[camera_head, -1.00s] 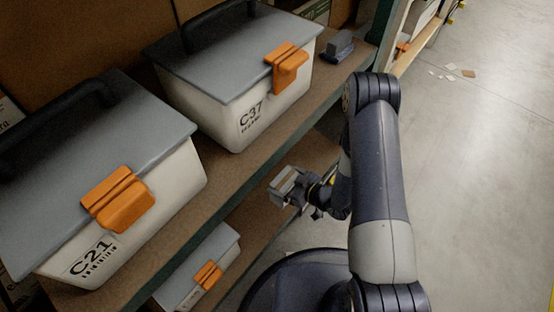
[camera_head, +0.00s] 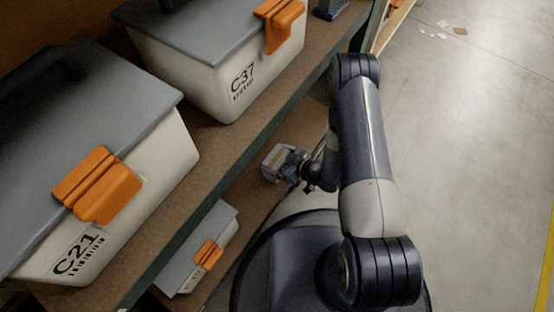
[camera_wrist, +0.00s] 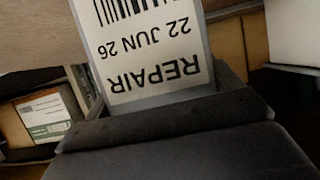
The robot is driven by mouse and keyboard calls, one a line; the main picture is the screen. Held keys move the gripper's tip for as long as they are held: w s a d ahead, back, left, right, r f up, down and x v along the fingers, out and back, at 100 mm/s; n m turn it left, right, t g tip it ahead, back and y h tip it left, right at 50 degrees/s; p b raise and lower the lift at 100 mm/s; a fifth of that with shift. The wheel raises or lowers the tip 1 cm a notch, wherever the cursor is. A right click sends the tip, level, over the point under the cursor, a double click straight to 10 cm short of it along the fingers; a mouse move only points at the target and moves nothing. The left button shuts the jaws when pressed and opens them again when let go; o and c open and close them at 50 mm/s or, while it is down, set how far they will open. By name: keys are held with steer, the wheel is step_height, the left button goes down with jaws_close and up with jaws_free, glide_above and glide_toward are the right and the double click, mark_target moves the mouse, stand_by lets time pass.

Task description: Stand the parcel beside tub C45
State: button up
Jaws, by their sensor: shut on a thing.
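My gripper (camera_head: 291,166) is shut on the parcel (camera_head: 273,160), a small grey thing seen beside the lower shelf. In the wrist view the parcel (camera_wrist: 150,50) fills the upper middle and carries a white label reading REPAIR, 22 JUN 26, upside down. The dark jaws (camera_wrist: 175,120) close across its near end. No tub marked C45 can be read. A grey-lidded tub (camera_head: 190,252) with an orange latch stands on the lower shelf, left of and nearer than the parcel; its label is too small to read.
Tubs C37 (camera_head: 210,72) and C21 (camera_head: 160,165) stand on the upper shelf (camera_head: 215,155), whose edge overhangs the lower shelf (camera_head: 250,205). Bare lower-shelf board shows between the lower tub and my gripper. Open floor (camera_head: 460,150) lies right, with scraps (camera_head: 443,24) far off.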

steer(key=shift+f, duration=0.2)
steer(key=o, duration=1)
steer(key=shift+r, duration=0.1)
steer(key=shift+r, duration=0.15)
steer(key=shift+s+d+r, duration=0.1)
steer(key=shift+d+r, duration=0.05)
steer(key=shift+d, duration=0.1)
steer(key=p+v, duration=0.3)
steer(key=v, duration=0.8)
steer(key=shift+s+d, duration=0.15)
steer(key=shift+s, duration=0.05)
